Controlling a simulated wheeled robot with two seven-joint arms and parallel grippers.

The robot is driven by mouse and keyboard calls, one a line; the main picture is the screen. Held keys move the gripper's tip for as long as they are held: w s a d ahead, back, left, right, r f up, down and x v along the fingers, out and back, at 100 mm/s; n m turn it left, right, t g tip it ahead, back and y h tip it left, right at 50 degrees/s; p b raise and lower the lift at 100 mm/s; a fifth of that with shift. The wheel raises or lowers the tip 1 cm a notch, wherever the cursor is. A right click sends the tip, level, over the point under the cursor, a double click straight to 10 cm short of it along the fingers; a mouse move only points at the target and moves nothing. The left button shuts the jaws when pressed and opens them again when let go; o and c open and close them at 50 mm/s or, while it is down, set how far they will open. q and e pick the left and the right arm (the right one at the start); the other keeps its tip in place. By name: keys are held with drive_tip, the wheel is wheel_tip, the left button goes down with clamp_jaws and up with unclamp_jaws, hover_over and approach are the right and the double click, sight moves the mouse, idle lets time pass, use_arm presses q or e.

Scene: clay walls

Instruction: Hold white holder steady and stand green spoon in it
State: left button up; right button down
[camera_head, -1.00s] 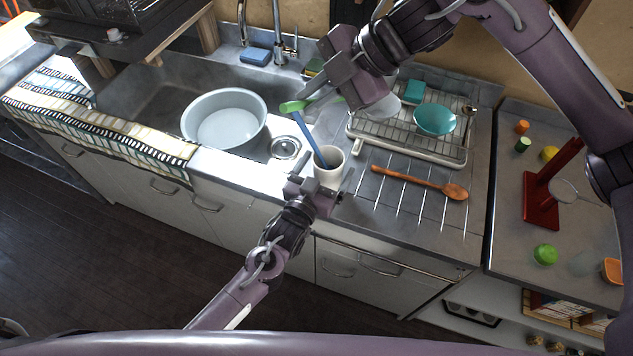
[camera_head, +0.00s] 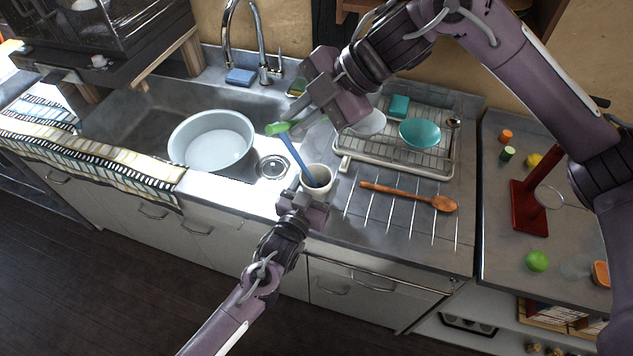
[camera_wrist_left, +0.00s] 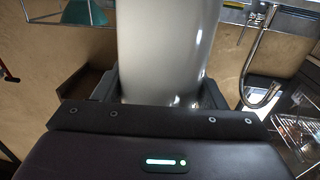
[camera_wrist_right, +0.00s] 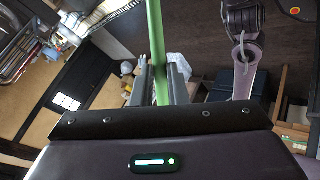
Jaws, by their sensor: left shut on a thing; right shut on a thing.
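The white holder (camera_head: 317,184) stands upright on the counter right of the sink. It also fills the middle of the left wrist view (camera_wrist_left: 165,45). My left gripper (camera_head: 303,197) is shut on it from the front. A blue utensil (camera_head: 298,156) stands in the holder, leaning left. My right gripper (camera_head: 308,118) is shut on the green spoon (camera_head: 279,128), above and slightly left of the holder. In the right wrist view the green shaft (camera_wrist_right: 156,50) runs between the fingers. In the head view much of the spoon is hidden by the gripper.
A wooden spoon (camera_head: 410,195) lies on the ribbed drainer to the right. Behind it is a dish rack (camera_head: 358,160) with a teal bowl (camera_head: 420,132). A large pale basin (camera_head: 180,150) sits in the sink. The tap (camera_head: 262,50) rises behind. A red stand (camera_head: 525,212) is far right.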

wheel_tip(320, 180, down, 13)
idle(1.5)
drive_tip(key=c, duration=1.3)
unclamp_jaws()
drive_tip(key=shift+c, duration=0.2)
drive_tip(key=v, duration=1.2)
